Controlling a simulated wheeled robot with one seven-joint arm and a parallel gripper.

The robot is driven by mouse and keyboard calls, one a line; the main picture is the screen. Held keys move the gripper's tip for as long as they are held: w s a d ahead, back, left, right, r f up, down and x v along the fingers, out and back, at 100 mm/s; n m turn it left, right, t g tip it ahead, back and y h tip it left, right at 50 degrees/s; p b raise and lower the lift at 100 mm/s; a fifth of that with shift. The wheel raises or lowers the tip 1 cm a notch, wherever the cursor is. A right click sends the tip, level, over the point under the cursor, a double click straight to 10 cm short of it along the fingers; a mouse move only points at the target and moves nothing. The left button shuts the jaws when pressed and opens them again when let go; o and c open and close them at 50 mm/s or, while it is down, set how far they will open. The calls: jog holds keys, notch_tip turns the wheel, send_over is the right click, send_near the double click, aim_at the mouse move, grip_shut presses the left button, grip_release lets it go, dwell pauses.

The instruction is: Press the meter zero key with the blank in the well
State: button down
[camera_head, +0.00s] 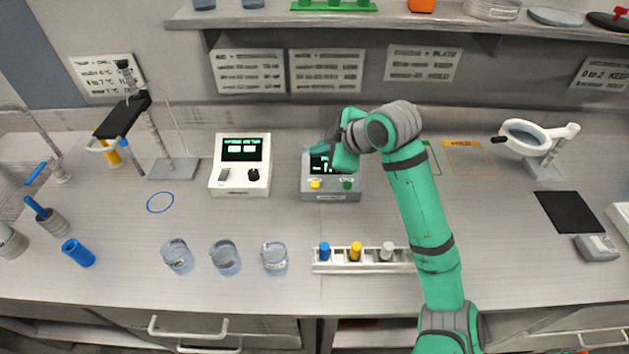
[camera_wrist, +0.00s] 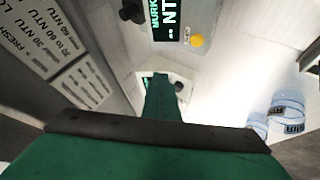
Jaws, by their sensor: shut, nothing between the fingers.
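The grey turbidity meter (camera_head: 332,196) stands at the back middle of the bench, with a yellow key (camera_head: 315,184) and a green key (camera_head: 347,185) on its front. My gripper (camera_head: 319,149) is shut and empty, above the meter's display and apart from the keys. It hides the meter's upper part in the head view. In the wrist view the shut fingers (camera_wrist: 160,90) show below the meter's lit NTU display (camera_wrist: 171,14) and yellow key (camera_wrist: 197,41). A dark round part (camera_wrist: 132,11) sits beside the display; I cannot tell whether it is the blank in the well.
A rack (camera_head: 330,266) in front holds vials with blue, yellow and white caps. Several beakers (camera_head: 226,258) stand left of it. The bench between rack and meter is clear.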

send_over(317, 187)
notch_tip(317, 187, down, 7)
jog(key=shift+d+f, duration=0.2)
jog(key=shift+f, duration=0.65)
jog(key=shift+w, duration=0.15)
dwell(0.4)
jog(key=shift+d, duration=0.15)
jog(key=shift+a, duration=0.3)
